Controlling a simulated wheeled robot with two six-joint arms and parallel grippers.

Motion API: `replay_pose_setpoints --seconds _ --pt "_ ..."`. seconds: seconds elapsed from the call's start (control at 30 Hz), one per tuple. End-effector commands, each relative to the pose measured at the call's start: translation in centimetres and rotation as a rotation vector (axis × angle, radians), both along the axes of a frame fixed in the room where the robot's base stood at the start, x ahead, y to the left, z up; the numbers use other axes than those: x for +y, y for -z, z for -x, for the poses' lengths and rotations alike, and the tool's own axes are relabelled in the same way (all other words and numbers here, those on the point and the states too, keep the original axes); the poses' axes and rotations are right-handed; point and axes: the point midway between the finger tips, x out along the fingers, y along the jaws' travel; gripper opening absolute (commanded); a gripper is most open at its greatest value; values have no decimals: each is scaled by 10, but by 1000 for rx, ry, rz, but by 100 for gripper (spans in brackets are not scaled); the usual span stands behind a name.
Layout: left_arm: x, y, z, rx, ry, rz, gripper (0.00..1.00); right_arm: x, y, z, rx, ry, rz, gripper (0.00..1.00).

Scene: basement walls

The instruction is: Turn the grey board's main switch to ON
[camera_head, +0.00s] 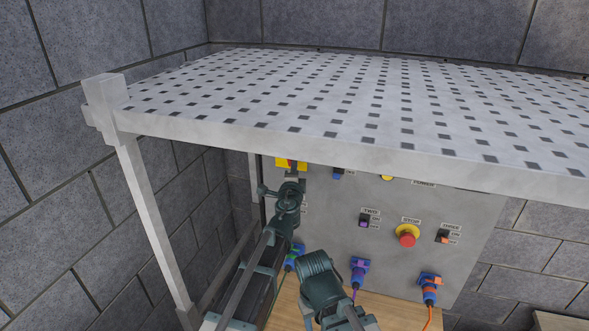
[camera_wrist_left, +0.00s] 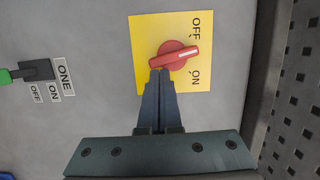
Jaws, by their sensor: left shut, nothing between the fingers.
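The main switch is a red rotary knob (camera_wrist_left: 177,54) on a yellow plate (camera_wrist_left: 142,35) marked OFF and ON, in the left wrist view. The white line on its handle points between the OFF and ON labels. In the head view only part of the yellow plate (camera_head: 282,162) shows below the shelf edge, beside my gripper. My left gripper (camera_wrist_left: 161,75) is shut and empty. Its fingertips are at the knob's lower-left edge, close to one handle end; contact is unclear. It also shows in the head view (camera_head: 293,168). The grey board (camera_head: 335,215) stands upright. My right gripper is not in view.
A perforated shelf (camera_head: 350,149) overhangs the board's top. A small switch labelled ONE (camera_wrist_left: 38,70) sits left of the yellow plate in the wrist view. The board also carries a red stop button (camera_head: 407,235), a switch labelled TWO (camera_head: 364,220) and plugged cables (camera_head: 359,268). A post (camera_head: 150,215) stands left.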

Motion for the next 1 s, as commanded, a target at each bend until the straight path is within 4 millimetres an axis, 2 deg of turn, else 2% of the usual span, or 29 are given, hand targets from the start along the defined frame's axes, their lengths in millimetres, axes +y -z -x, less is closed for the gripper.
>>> replay_pose_setpoints --seconds 1.0 --pt "2 2 -1 -20 -1 -62 0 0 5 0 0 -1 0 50"
